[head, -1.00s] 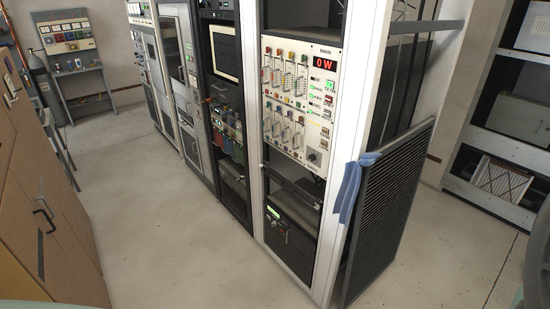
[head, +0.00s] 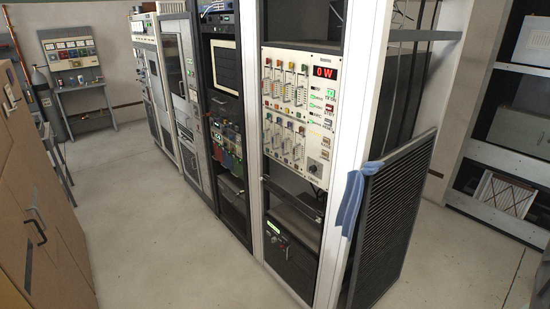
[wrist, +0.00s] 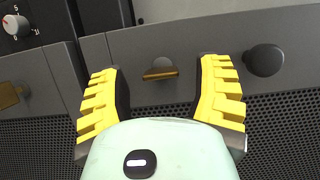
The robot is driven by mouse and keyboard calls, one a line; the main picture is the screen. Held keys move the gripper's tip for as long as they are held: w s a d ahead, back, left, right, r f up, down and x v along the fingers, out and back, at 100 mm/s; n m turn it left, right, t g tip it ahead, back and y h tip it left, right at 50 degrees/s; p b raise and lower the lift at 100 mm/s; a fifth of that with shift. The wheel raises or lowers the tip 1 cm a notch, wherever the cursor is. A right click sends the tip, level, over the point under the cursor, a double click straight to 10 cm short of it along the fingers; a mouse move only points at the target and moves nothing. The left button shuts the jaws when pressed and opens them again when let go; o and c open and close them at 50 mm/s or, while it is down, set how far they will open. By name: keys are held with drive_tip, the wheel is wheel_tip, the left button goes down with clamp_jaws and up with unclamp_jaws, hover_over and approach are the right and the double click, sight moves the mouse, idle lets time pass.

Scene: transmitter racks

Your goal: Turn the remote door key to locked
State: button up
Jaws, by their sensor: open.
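My gripper (wrist: 160,66) is open in the wrist view, with a yellow ribbed finger on each side. Between the fingers, on a dark grey panel, is a small brass piece (wrist: 160,74) that looks like a key bow. It lies nearly level in front of a grey round mount, and a gap shows between it and each finger. I read no label beside it, so I cannot tell whether it is the remote door key. A second brass piece (wrist: 10,96) shows at the left edge. My gripper is not in the head view.
A black round knob (wrist: 265,60) sticks out just right of my right finger. Perforated mesh (wrist: 284,122) lies below the panel. In the head view, the rack with the red 0 W display (head: 325,72) stands centrally. Open floor (head: 165,225) lies left of it.

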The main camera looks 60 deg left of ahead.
drive_tip(key=shift+d+r, duration=0.3)
drive_tip(key=shift+d, duration=0.25)
drive_tip(key=shift+c, duration=0.3)
clamp_jaws()
